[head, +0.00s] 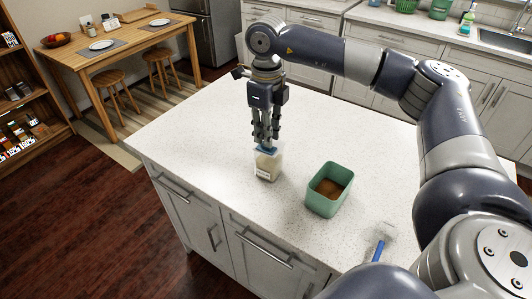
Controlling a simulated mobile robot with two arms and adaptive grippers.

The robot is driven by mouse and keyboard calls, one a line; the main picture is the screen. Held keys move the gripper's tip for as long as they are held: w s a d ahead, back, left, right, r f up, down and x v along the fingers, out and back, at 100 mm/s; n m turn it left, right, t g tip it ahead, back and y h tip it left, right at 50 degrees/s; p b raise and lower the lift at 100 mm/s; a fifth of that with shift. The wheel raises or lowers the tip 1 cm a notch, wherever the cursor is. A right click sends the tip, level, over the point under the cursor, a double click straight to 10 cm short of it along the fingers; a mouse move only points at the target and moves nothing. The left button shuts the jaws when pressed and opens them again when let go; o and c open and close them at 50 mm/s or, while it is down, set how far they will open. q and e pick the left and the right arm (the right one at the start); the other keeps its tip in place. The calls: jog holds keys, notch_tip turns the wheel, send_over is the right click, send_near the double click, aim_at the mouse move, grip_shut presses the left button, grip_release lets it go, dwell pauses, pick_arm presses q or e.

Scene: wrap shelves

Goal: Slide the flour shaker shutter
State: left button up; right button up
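The flour shaker (267,166) stands upright on the white island counter, with a pale body, a small white label and a blue top (269,150). My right gripper (266,143) points straight down over it, its fingertips at the blue top. The fingers hide part of the top, so the shutter's position cannot be made out. Whether the fingertips touch or grip the shutter cannot be told. My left gripper is not in view.
A green bin (318,203) with brown contents stands right of the shaker. A blue-handled tool (378,248) lies near the counter's front right. The counter (205,135) left of the shaker is clear. Its front edge runs close to the shaker.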

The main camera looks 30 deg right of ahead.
jog(key=shift+f+b, duration=0.35)
jog(key=shift+f, duration=0.55)
jog(key=shift+f, duration=0.4)
jog(key=shift+r, duration=0.3)
jog(key=shift+c, duration=0.5)
jog(key=shift+c, duration=1.2)
jog(key=shift+w+d, duration=0.4)
jog(key=shift+d, duration=0.35)
jog(key=shift+w+d, duration=0.35)
jog(key=shift+d, duration=0.4)
jog(key=o, duration=0.5)
jog(key=shift+c, duration=0.2)
